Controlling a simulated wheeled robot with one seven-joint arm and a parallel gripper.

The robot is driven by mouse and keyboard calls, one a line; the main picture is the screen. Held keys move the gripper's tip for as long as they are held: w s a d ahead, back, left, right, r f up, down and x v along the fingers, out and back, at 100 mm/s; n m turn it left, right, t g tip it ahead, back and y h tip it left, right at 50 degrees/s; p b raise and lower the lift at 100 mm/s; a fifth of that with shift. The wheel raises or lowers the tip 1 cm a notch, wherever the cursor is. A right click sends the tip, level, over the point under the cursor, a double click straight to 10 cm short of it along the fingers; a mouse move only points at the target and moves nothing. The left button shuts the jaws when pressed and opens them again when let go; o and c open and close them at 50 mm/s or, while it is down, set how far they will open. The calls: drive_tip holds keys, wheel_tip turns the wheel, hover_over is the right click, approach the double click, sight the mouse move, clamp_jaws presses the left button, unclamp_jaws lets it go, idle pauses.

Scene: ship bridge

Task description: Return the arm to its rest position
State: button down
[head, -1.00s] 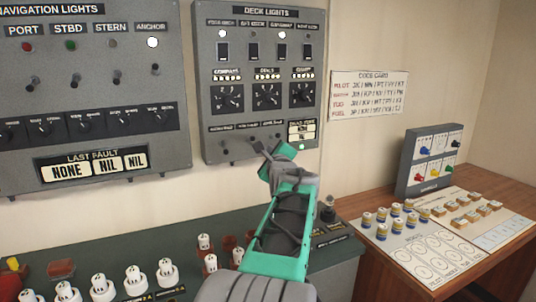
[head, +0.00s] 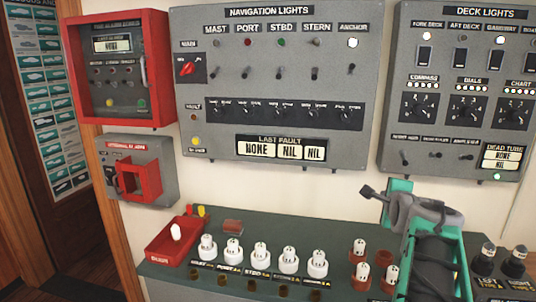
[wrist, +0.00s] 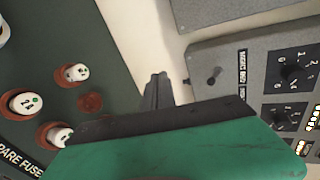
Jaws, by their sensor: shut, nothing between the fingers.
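My gripper (head: 378,194) is shut and empty. In the head view it is raised in front of the wall, just below the deck lights panel (head: 387,130) and above the right part of the green bench (head: 330,230). My teal forearm runs down to the lower right edge. In the wrist view the shut fingers (wrist: 155,90) show past the dark edge of my green wrist, over the pale wall, touching nothing that I can see.
The navigation lights panel (head: 225,60), red case (head: 70,60) and red-bracketed grey box (head: 165,152) are on the wall. White fuses (head: 233,250) and a red tray (head: 165,245) stand on the bench. Fuses in brown sockets (head: 361,248) sit close below my gripper.

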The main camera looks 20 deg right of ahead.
drive_tip(key=w+a+f+n+g+y+p, duration=0.1)
drive_tip(key=a+f+n+y, duration=0.35)
drive_tip(key=a, duration=0.65)
drive_tip(key=w+a+f+n+g+y, duration=0.1)
drive_tip(key=a+f+n+g, duration=0.1)
drive_tip(key=a+f+n, duration=0.65)
drive_tip(key=s+a+f+n+g+y, duration=0.1)
drive_tip(key=s+a+f+n+g, duration=0.1)
drive_tip(key=s+a+n, duration=0.4)
drive_tip(key=s+a+f+n+g+y+p, duration=0.1)
drive_tip(key=s+a+f+n+g, duration=0.2)
drive_tip(key=s+a+n, duration=0.4)
drive_tip(key=a+f, duration=0.1)
drive_tip(key=a, duration=0.6)
drive_tip(key=shift+s+a+f+y, duration=0.15)
drive_tip(key=shift+s+f+y, duration=0.1)
drive_tip(key=shift+s+y, duration=0.1)
